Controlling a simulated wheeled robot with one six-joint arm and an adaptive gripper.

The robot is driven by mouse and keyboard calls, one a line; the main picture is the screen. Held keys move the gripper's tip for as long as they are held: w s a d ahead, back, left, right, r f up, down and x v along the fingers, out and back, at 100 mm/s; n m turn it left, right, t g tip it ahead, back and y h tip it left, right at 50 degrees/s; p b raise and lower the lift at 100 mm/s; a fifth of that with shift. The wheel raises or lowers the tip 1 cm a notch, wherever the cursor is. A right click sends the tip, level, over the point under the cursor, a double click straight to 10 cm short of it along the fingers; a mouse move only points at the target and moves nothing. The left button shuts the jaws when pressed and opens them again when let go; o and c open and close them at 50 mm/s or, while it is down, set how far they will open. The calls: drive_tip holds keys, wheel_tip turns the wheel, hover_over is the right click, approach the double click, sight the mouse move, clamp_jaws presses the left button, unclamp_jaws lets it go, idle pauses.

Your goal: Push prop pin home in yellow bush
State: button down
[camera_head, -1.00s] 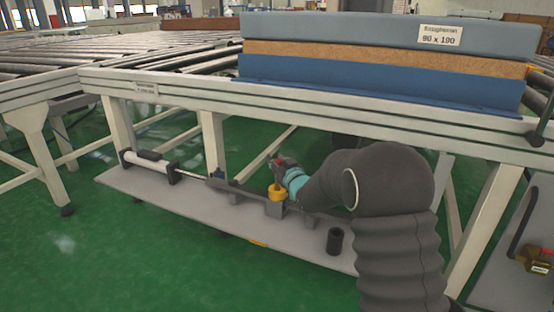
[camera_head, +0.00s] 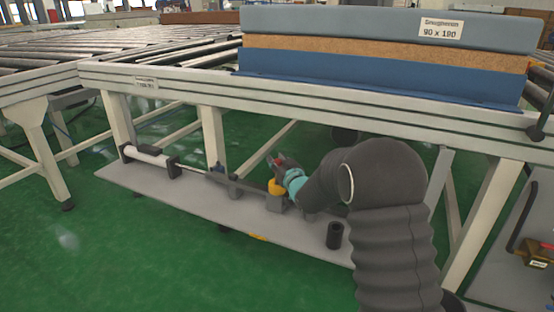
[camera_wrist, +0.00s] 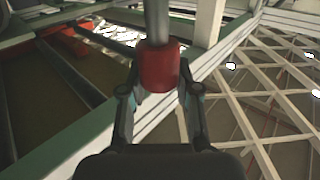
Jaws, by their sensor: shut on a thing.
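The yellow bush (camera_head: 277,187) sits on a grey block on the low shelf under the roller table. The prop pin's red part (camera_head: 278,161) shows just above it in the head view, at my gripper (camera_head: 284,170). In the wrist view my gripper (camera_wrist: 158,92) is shut on the red collar of the prop pin (camera_wrist: 159,68), with a grey rod running up from it. The pin's lower end is hidden, so I cannot tell how deep it is in the bush.
A black cup-like cylinder (camera_head: 335,236) stands on the grey shelf (camera_head: 300,233) right of the bush. A white cylinder with a rod (camera_head: 150,156) lies at the shelf's left. The table rail (camera_head: 330,116) and the stacked mattresses (camera_head: 385,62) are above.

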drive_tip(key=shift+f, duration=2.3)
drive_tip(key=c, duration=0.7)
unclamp_jaws()
drive_tip(key=shift+c, duration=0.2)
drive_tip(key=v, duration=1.2)
